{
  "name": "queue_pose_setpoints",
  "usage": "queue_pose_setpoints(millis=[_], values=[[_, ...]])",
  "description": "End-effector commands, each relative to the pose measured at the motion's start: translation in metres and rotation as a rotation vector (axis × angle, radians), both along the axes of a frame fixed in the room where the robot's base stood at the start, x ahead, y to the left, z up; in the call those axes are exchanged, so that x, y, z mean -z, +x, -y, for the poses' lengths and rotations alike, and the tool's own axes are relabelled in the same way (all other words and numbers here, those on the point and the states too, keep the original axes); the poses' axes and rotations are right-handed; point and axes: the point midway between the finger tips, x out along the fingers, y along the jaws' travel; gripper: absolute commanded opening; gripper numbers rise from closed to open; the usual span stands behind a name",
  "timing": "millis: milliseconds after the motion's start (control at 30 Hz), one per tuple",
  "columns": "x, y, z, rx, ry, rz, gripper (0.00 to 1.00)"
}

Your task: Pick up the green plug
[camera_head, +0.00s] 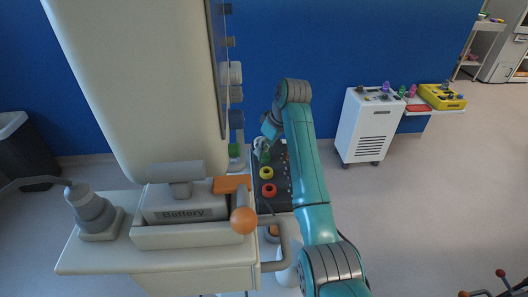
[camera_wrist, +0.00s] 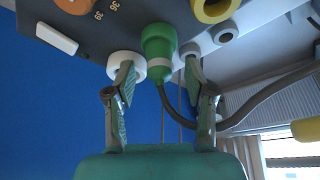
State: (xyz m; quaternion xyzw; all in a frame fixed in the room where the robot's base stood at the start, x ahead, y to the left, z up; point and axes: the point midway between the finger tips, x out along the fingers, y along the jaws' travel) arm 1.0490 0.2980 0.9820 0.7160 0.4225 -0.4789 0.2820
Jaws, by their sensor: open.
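The green plug (camera_wrist: 158,48) is in the middle of the wrist view, with its wide end against a grey panel (camera_wrist: 95,22) and a dark cable running from its narrow end. My gripper (camera_wrist: 158,76) is open, its two fingers on either side of the plug's narrow end. A gap shows between each finger and the plug; I cannot tell how far the tips reach along it in depth. In the head view my gripper (camera_head: 261,143) is small and partly hidden by my arm, over the dark panel, with a green piece (camera_head: 265,157) just below it.
On the panel, a yellow ring (camera_head: 266,173) and a red ring (camera_head: 268,190) lie close by. A white socket (camera_wrist: 126,65) is beside the plug.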

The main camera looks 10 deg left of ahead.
Motion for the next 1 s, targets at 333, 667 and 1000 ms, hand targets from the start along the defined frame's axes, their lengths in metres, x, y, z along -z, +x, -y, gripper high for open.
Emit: queue_pose_setpoints(millis=[333, 667, 1000], values=[[0.0147, 0.0031, -0.0051, 0.0, 0.0, 0.001, 0.54], [0.0145, 0.0031, -0.005, 0.0, 0.0, 0.001, 0.02], [0.0148, 0.0031, -0.0049, 0.0, 0.0, 0.0, 0.0]])
